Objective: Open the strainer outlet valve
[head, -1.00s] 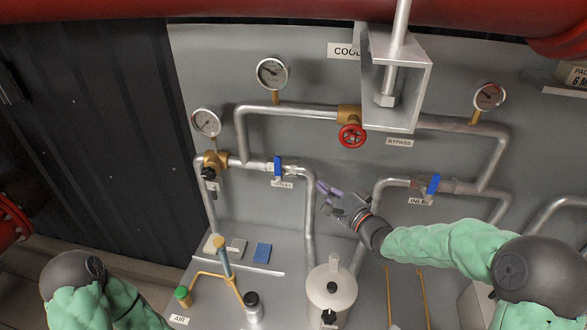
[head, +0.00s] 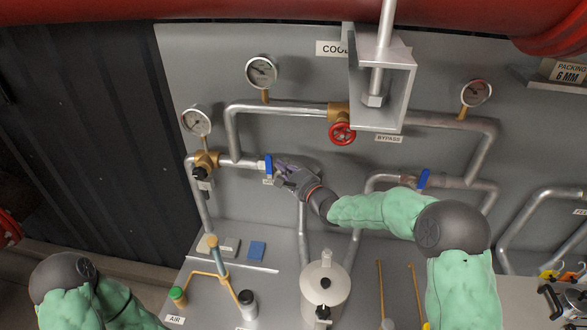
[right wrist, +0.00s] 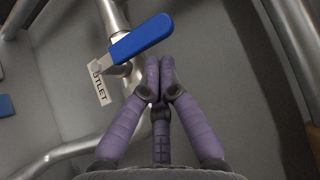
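The strainer outlet valve has a blue lever handle (head: 267,165) on the left pipe. In the head view the lever points up, across the pipe. My right gripper (head: 282,170) is just right of the handle. In the right wrist view its purple fingers (right wrist: 160,66) are drawn together at the tips, with nothing seen between them. Whether a fingertip touches the handle is unclear. My left gripper is out of view.
The inlet's blue handle (head: 423,179) is on the right pipe. A red bypass handwheel (head: 342,134) and a steel bracket (head: 397,105) are above my right arm. A strainer pot (head: 325,290) stands below. A gauge (head: 197,121) is at the upper left.

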